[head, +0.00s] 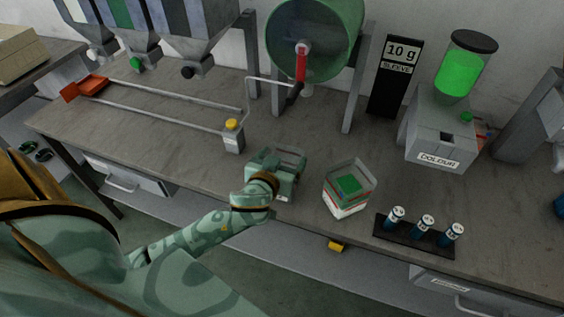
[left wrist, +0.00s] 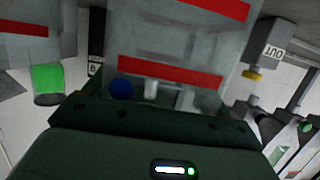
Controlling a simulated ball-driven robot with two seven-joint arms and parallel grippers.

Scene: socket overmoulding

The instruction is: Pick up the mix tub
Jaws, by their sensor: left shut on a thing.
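My left gripper (head: 278,184) is shut on a clear tub, which I take to be the mix tub (head: 288,158). In the head view the gripper covers much of this tub, at the front middle of the bench. In the left wrist view the tub (left wrist: 180,40) fills the upper middle, with red bands, and small blue and white shapes show at its lower edge. I cannot tell whether its base touches the bench. A second clear container (head: 349,188) with red and white bands and a green square stands apart, to the right. My right gripper is not in view.
A box with a yellow button (head: 233,137) stands left of the gripper. A rack of blue vials (head: 414,235) lies to the right, with the colour dispenser (head: 440,138) behind. A green drum (head: 316,40) stands at the back.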

